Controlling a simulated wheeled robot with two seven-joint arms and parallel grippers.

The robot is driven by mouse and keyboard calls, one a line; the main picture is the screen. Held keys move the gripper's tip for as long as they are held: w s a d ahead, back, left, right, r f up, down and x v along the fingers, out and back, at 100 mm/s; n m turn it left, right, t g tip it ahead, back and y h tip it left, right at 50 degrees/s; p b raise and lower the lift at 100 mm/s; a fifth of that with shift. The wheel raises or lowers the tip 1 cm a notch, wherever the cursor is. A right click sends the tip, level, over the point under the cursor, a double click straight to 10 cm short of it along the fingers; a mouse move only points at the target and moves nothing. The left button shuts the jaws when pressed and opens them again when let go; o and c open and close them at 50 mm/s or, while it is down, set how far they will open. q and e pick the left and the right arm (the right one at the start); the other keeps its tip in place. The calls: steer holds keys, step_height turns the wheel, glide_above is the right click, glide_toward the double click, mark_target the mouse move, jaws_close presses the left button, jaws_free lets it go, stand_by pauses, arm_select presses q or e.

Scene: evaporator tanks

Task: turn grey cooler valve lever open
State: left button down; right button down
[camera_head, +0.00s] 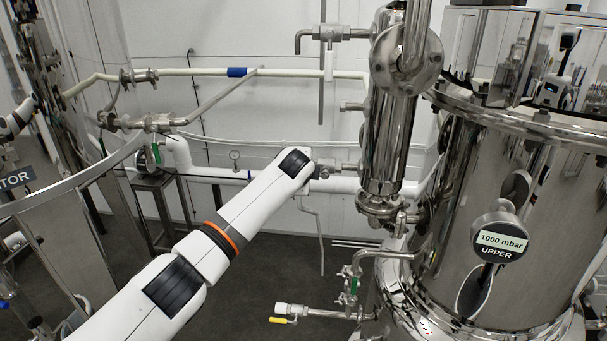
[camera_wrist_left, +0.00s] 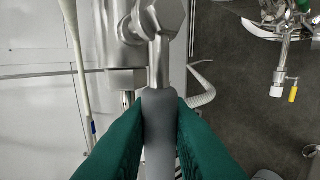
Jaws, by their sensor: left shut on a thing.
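The grey cooler valve lever (camera_wrist_left: 160,135) points toward the camera in the left wrist view, its metal stem joined to a steel valve body (camera_wrist_left: 160,18). My left gripper (camera_wrist_left: 161,108) has its green fingers shut on the lever's grey grip, one on each side. In the head view, my white left arm reaches from the lower left toward the shiny vertical cooler column (camera_head: 388,145). There my wrist hides the gripper and the lever, and a short steel fitting (camera_head: 347,168) shows between wrist and column. My right gripper is in neither view.
A large steel tank (camera_head: 550,190) with an "UPPER" gauge (camera_head: 496,240) reading 1000 mbar stands at right. A yellow-handled valve (camera_head: 284,320) sits low. Pale pipes (camera_head: 200,72) cross the back wall. Grey floor (camera_head: 270,265) lies open below my arm.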

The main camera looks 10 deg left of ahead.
arm_select(q)
steer(key=shift+r, duration=0.15)
steer(key=c, duration=1.4)
jaws_free()
steer(key=b+v, duration=0.4)
steer(key=v, duration=0.7)
steer(key=shift+s+r, duration=0.15)
steer(key=shift+s, duration=0.25)
